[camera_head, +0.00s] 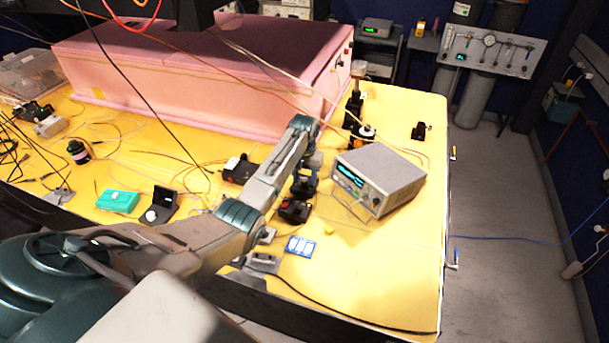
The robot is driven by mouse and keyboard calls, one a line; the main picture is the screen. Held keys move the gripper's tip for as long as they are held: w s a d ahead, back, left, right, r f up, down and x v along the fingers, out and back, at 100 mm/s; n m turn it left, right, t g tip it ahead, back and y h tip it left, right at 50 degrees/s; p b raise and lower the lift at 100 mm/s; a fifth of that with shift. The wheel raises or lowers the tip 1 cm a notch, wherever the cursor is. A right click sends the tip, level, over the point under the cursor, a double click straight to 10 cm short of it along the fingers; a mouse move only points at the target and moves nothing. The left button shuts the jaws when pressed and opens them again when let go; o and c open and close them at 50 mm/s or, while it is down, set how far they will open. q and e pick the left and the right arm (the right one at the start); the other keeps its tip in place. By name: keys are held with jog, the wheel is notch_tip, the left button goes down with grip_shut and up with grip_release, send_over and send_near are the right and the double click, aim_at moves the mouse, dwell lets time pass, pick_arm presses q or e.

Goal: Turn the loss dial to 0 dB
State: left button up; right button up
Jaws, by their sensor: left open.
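My left arm reaches in from the lower left across the yellow table, and its wrist bends down near the middle. My left gripper (296,206) is small and dark there, over the table in front of the grey instrument. It is open, and I see nothing between its fingers. A small black device with a round white knob (152,215) sits on the table to the left of my arm. I cannot read any marking on it, and I cannot tell whether it is the loss dial. My right gripper is not in view.
A grey instrument (383,177) with a lit display stands right of my gripper. A long pink foam enclosure (200,75) fills the back. A teal box (117,201), a blue card (300,246) and loose cables lie on the table. The table's right front is fairly clear.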

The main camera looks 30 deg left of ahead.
pick_arm(q)
jog(key=shift+c, duration=0.5)
jog(key=c, duration=0.9)
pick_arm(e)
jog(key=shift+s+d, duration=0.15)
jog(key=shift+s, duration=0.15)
pick_arm(q)
jog(key=shift+n, duration=0.3)
jog(key=n, duration=0.3)
jog(key=shift+n, duration=0.3)
jog(key=n, duration=0.3)
jog(key=shift+n, duration=0.4)
jog(key=n, duration=0.3)
jog(key=shift+w+n, duration=0.1)
jog(key=shift+n, duration=0.2)
jog(key=n, duration=0.4)
jog(key=shift+r+n, duration=0.1)
jog(key=shift+n, duration=0.2)
